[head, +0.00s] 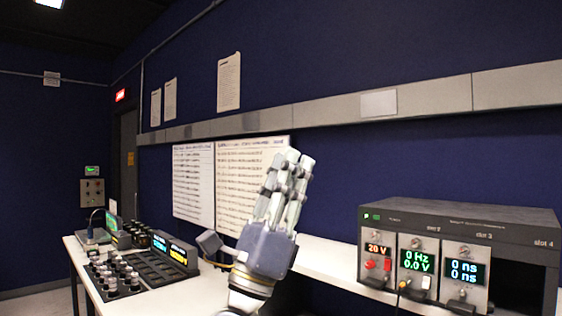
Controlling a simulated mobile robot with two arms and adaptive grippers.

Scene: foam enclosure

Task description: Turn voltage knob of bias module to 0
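A dark grey instrument rack (460,215) stands on the white bench at the right. My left gripper is not in view.
The modules beside it read 0 Hz, 0.0 V (417,261) and 0 ns, 0 ns (464,270); slot 4 is an open dark bay. A control panel with several knobs (114,275) and a console (176,252) are on the bench at left. Papers hang on the blue wall.

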